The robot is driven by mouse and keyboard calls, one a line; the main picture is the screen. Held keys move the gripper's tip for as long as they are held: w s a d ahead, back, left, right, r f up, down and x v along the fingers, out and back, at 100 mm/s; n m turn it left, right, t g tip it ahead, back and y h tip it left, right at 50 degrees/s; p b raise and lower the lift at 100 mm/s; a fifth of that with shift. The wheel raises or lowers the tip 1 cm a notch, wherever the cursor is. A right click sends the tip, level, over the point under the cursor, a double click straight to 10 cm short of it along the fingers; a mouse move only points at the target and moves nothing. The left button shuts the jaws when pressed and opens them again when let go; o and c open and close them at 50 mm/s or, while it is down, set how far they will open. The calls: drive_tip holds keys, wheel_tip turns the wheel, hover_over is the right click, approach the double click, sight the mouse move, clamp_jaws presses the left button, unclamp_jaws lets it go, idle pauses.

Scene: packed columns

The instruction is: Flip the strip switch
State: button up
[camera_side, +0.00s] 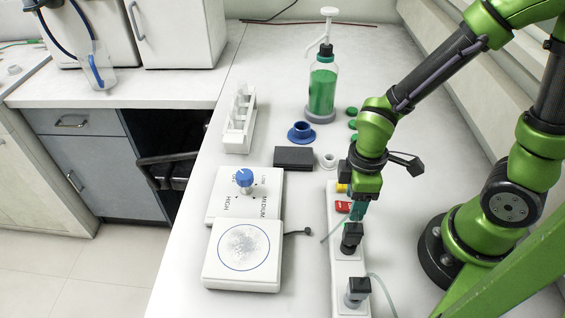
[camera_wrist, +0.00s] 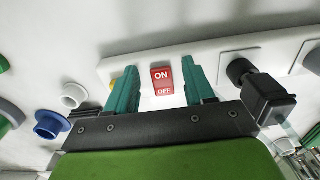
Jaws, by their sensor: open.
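A white power strip (camera_side: 348,268) runs along the bench below my gripper. It also crosses the wrist view (camera_wrist: 218,62). Its red rocker switch (camera_side: 343,207) carries the words ON and OFF, readable in the wrist view (camera_wrist: 162,82). I cannot tell which half is pressed down. My gripper (camera_side: 356,212) is open and empty, pointing down over the strip at the switch. In the wrist view its two teal fingers (camera_wrist: 159,72) stand on either side of the switch, with a gap to it. Whether the fingertips touch the strip is unclear.
A black plug (camera_side: 352,237) sits in the strip close beside my gripper, and another plug (camera_side: 358,291) sits nearer the front. A white stirrer plate (camera_side: 243,256) and a blue-knobbed box (camera_side: 220,203) lie to the left. A green bottle (camera_side: 322,88) stands behind.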

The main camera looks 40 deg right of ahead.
drive_tip(key=shift+f, duration=0.15)
clamp_jaws()
drive_tip(key=shift+w+a+r+g+h, duration=0.15)
drive_tip(key=shift+w+a+g+h, duration=0.05)
drive_tip(key=shift+g+h, duration=0.45)
drive_tip(key=shift+w+a+r+g+h, duration=0.1)
drive_tip(key=shift+w+a+g+h, duration=0.1)
drive_tip(key=shift+g+h, duration=0.45)
unclamp_jaws()
drive_tip(key=v, duration=1.7)
drive_tip(key=shift+f, duration=0.1)
